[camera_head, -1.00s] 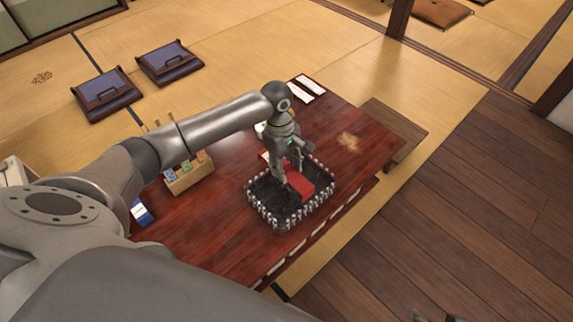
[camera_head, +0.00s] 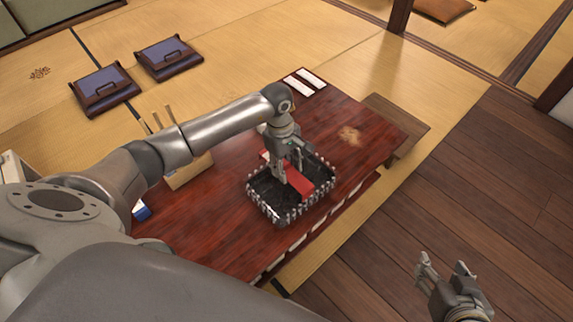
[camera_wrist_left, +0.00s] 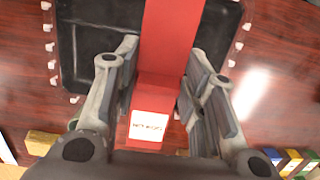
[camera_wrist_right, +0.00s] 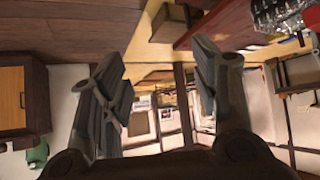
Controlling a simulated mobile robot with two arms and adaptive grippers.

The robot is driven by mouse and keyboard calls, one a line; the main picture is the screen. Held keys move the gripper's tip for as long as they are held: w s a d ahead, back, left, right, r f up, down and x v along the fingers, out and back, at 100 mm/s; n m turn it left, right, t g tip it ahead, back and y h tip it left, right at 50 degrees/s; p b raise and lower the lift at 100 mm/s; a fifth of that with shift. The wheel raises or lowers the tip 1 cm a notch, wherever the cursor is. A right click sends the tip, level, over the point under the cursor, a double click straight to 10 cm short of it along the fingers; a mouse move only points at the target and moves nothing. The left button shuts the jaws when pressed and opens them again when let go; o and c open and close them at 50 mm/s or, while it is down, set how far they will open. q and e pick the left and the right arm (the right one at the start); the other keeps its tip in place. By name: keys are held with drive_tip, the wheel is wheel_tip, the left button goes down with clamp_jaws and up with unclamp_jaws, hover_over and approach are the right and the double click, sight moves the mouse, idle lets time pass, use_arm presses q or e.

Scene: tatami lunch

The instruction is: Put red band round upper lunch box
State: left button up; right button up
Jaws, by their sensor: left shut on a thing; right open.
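A red band (camera_head: 304,189) lies across a dark box (camera_head: 265,190) with pale pegs along its rim, on the low table. In the left wrist view, the band (camera_wrist_left: 172,35) is a wide red strip with a white printed label at its near end. My left gripper (camera_head: 289,176) points down at the box, with a finger on each side of the band, shut on it. Whether the band passes under the box is hidden, and I cannot tell which lunch box this is. My right gripper (camera_head: 443,264) is open and empty, right of the table over the wooden floor.
The low red-brown table (camera_head: 225,235) has bare surface left of the box. A wooden holder (camera_head: 190,172) stands behind my left arm. White strips (camera_head: 305,83) lie at the table's far end. A brown step (camera_head: 400,125) adjoins its right side.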

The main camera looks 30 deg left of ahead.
use_arm(q)
wheel_tip(320, 180, down, 2)
drive_tip(key=shift+f+b, duration=0.15)
drive_tip(key=shift+b, duration=0.75)
drive_tip(key=shift+f, duration=0.3)
drive_tip(key=shift+c, duration=0.4)
drive_tip(key=shift+f+b, duration=0.2)
drive_tip(key=shift+b, duration=0.2)
use_arm(e)
drive_tip(key=w+a+r+t+y, duration=0.2)
drive_tip(key=w+r+t, duration=0.4)
drive_tip(key=r, duration=0.4)
drive_tip(key=shift+w+a+t, duration=0.2)
drive_tip(key=shift+a+t, duration=0.3)
drive_tip(key=shift+a, duration=0.1)
drive_tip(key=shift+r, duration=0.15)
use_arm(q)
drive_tip(key=shift+s+d, duration=0.2)
drive_tip(key=shift+d, duration=0.3)
drive_tip(key=shift+d+f, duration=0.15)
drive_tip(key=shift+f, duration=0.1)
use_arm(e)
drive_tip(key=shift+w+a+r+t, duration=0.1)
drive_tip(key=shift+r+t, duration=0.25)
drive_tip(key=shift+r, duration=0.2)
drive_tip(key=shift+w+a+r+t, duration=0.1)
drive_tip(key=shift+r+t, duration=0.25)
drive_tip(key=shift+r, duration=0.15)
